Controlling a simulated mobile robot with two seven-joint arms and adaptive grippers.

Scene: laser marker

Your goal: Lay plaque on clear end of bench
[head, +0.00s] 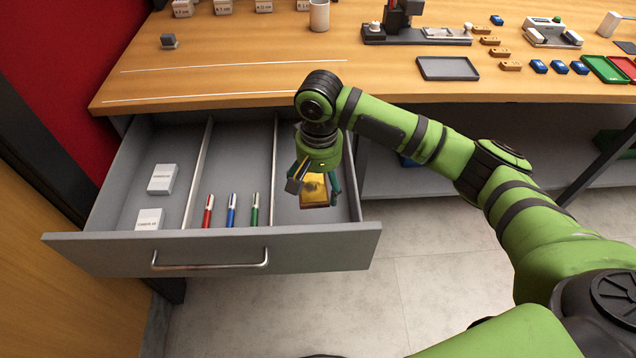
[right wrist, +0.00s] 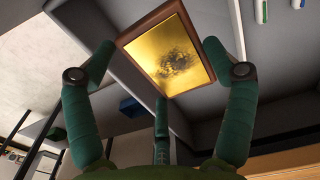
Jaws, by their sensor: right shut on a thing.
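The plaque (head: 314,189) has a gold face and a brown wooden rim. It is in the right compartment of the open grey drawer (head: 215,248), partly hidden by my right gripper (head: 318,182). My right gripper is shut on the plaque. In the right wrist view the plaque (right wrist: 170,55) sits between the green fingers of the gripper (right wrist: 160,62), its gold face toward the camera. The wooden bench (head: 230,55) is above and behind the drawer. Its left end is mostly bare between two white lines. My left gripper is not in view.
The drawer also holds two white boxes (head: 162,179) and red, blue and green markers (head: 231,210). A dark tray (head: 447,68) and a machine (head: 396,22) are farther right.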

